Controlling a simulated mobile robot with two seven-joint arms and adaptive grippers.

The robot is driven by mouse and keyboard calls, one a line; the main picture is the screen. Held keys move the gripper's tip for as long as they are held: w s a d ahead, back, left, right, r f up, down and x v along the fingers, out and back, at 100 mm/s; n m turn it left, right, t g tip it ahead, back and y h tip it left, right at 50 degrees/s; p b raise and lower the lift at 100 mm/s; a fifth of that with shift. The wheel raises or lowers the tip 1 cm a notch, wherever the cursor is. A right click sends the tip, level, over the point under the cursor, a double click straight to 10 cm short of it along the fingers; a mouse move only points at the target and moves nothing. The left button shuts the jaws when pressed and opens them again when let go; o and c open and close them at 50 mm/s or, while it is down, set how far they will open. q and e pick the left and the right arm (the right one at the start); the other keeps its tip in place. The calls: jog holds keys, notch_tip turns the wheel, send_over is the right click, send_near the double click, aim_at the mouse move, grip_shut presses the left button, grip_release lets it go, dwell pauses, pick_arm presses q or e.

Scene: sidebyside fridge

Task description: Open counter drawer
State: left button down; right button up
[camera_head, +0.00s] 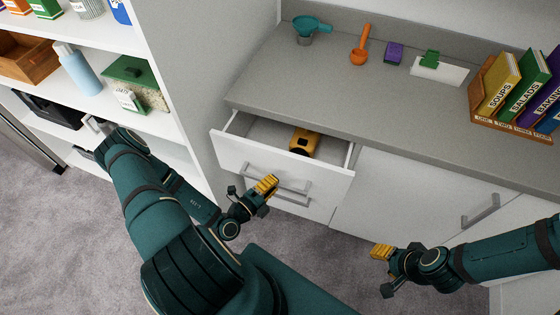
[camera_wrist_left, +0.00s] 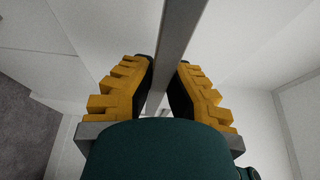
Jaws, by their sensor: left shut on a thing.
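The white counter drawer (camera_head: 225,149) is pulled part way out from under the grey counter. A yellow and black object (camera_head: 304,142) lies inside it. The drawer's grey bar handle (camera_head: 290,187) runs along its front. My left gripper (camera_head: 267,186) is shut on this handle. In the left wrist view the handle (camera_wrist_left: 182,40) passes between the yellow fingers of my left gripper (camera_wrist_left: 165,90). My right gripper (camera_head: 383,253) is in front of the cabinet, away from the drawer. Its finger gap is not clear.
The grey counter (camera_head: 370,95) holds a teal cup, an orange scoop, a purple block, a card holder and a book rack (camera_head: 500,125). A white cabinet door (camera_head: 400,200) is shut right of the drawer. White shelves (camera_head: 130,45) stand at left. Carpet lies below.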

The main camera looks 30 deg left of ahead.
pick_arm(q)
jog(key=s+d, duration=0.2)
jog(key=s, duration=0.8)
jog(key=s+d, duration=0.3)
jog(key=s, duration=0.6)
jog(key=shift+s, duration=0.4)
jog(key=c, duration=0.9)
grip_release()
jog(key=shift+a, duration=0.1)
jog(key=s, duration=0.4)
jog(key=s+a, duration=0.1)
jog(key=s, duration=0.3)
jog(key=s+a, duration=0.1)
jog(key=s, duration=0.2)
jog(key=shift+s, duration=0.4)
jog(key=shift+d, duration=0.1)
